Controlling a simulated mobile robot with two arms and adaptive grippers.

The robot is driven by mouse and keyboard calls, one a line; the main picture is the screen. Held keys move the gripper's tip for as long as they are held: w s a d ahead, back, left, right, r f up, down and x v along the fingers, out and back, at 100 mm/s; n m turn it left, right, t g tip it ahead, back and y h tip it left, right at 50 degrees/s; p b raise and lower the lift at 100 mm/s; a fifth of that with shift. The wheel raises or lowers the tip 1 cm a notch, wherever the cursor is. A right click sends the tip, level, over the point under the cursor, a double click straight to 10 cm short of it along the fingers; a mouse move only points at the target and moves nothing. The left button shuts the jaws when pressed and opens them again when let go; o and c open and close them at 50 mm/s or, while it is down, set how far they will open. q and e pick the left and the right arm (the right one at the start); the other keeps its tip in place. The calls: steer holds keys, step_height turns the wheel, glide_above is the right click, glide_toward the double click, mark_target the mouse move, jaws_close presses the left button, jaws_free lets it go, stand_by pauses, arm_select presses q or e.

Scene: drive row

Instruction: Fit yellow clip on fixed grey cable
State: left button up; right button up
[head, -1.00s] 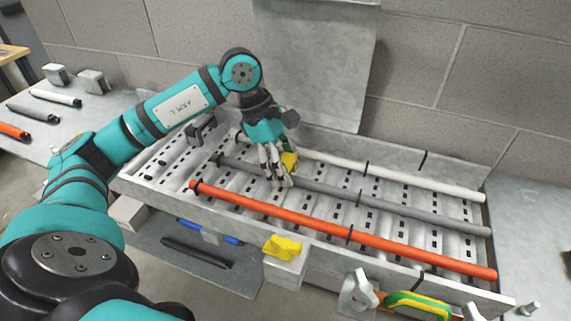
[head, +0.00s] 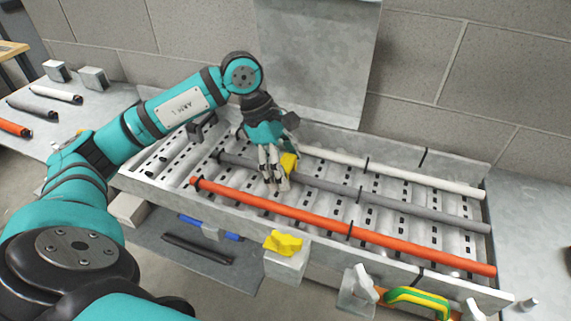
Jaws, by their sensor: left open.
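In the head view the grey cable (head: 400,208) lies along the slotted tray (head: 245,212), between the white and the orange cable. A yellow clip (head: 289,162) is at the grey cable, beside the fingers of my left gripper (head: 274,180). My left gripper is open and points down over the grey cable. Its fingers partly hide the clip and the cable there, so I cannot tell whether the clip sits fully around the cable. A second yellow clip (head: 283,242) rests on a pale block in front of the tray. My right gripper is not in view.
The white cable (head: 400,173) lies behind and the orange cable (head: 400,252) in front, both in the tray. A green-and-yellow handled tool (head: 416,299) is at the front edge. A metal panel and block wall stand behind. Short cable pieces lie on the left table (head: 60,120).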

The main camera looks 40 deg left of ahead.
arm_select(q)
steer(key=shift+a+r, duration=0.15)
steer(key=shift+r, duration=0.25)
steer(key=b+v, duration=0.2)
steer(key=v, duration=0.9)
steer(key=shift+a+r, duration=0.1)
steer(key=shift+a, duration=0.05)
stand_by(0.5)
